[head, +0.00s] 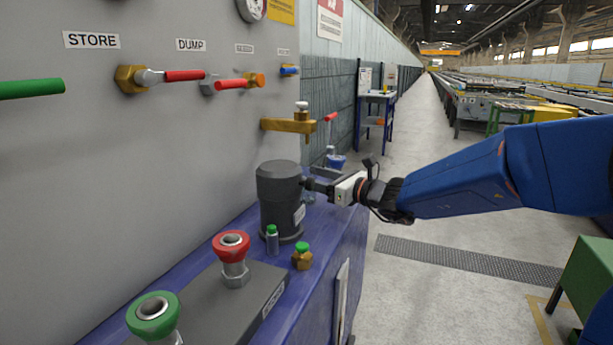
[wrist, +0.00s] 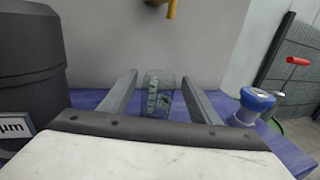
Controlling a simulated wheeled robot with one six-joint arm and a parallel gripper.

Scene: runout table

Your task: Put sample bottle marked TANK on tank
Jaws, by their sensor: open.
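My gripper (head: 308,186) is at the right side of a dark grey canister (head: 278,200), above the blue bench. In the wrist view my gripper (wrist: 158,82) is open, with a clear bottle (wrist: 158,100) showing between its two fingers and a gap on each side. The bottle has greenish marks that I cannot read as a word. Its lower part is hidden by the gripper body. The canister (wrist: 28,70) stands close on the left in the wrist view, with a label partly cut off. I cannot tell which thing is the tank.
A small green-capped vial (head: 272,240) and a green-topped brass fitting (head: 302,258) stand before the canister. A red knob (head: 231,245) and a green knob (head: 153,314) rise nearer. A blue-topped fitting (wrist: 257,100) stands right of my fingers. The grey wall panel (head: 190,150) closes off the back.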

